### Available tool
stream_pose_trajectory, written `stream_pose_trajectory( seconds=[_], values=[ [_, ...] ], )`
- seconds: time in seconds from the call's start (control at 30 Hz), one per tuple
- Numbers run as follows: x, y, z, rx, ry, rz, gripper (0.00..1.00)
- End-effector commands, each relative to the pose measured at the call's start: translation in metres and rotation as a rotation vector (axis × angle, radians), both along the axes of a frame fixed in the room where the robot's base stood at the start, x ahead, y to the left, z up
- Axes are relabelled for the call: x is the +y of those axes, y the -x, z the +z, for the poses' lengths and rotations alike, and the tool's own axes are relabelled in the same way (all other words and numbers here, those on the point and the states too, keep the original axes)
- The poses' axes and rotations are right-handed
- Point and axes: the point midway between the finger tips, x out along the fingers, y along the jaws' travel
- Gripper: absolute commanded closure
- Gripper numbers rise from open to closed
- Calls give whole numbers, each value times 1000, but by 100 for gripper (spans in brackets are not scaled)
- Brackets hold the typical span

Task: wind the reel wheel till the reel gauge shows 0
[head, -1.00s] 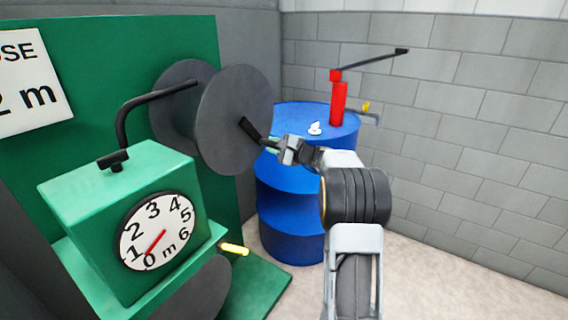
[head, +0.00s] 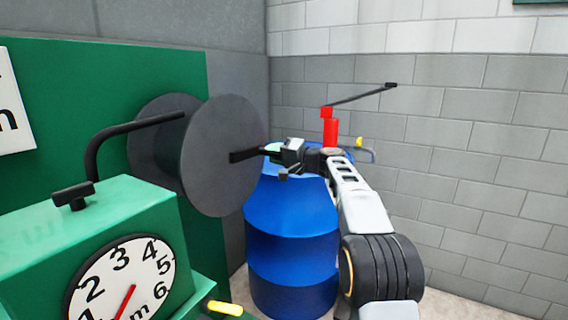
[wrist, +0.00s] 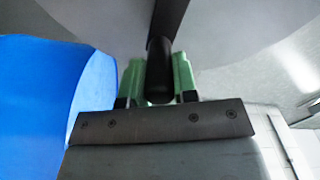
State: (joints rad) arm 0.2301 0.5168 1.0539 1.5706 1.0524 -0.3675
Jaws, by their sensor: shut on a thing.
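The reel wheel (head: 218,165) is a dark grey disc on the side of the green machine. Its black crank handle (head: 243,155) sticks out near the disc's right edge. My gripper (head: 268,149) is shut on this handle. In the wrist view the green fingers stand either side of the dark handle (wrist: 160,75), with the grey disc (wrist: 225,25) behind. The reel gauge (head: 105,270) is a white round dial with a red needle. The needle points down and left, apparently between 1 and 0. The dial's bottom, with the 0, is cut off by the picture edge.
A blue drum (head: 290,225) stands behind and below my gripper. A red pump with a long black lever (head: 330,132) stands on it. A yellow-tipped peg (head: 225,308) sticks out low beside the gauge box (head: 110,205). A grey block wall closes the right.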

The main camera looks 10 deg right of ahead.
Motion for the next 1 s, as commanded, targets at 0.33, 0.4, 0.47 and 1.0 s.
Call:
stream_pose_trajectory(
  seconds=[0.33,0.4,0.47,1.0],
  values=[
    [5,0,10,-66,60,8,100],
    [5,0,11,-70,64,9,100],
    [5,0,11,-72,66,9,100],
    [4,0,12,-74,66,6,53]
  ],
)
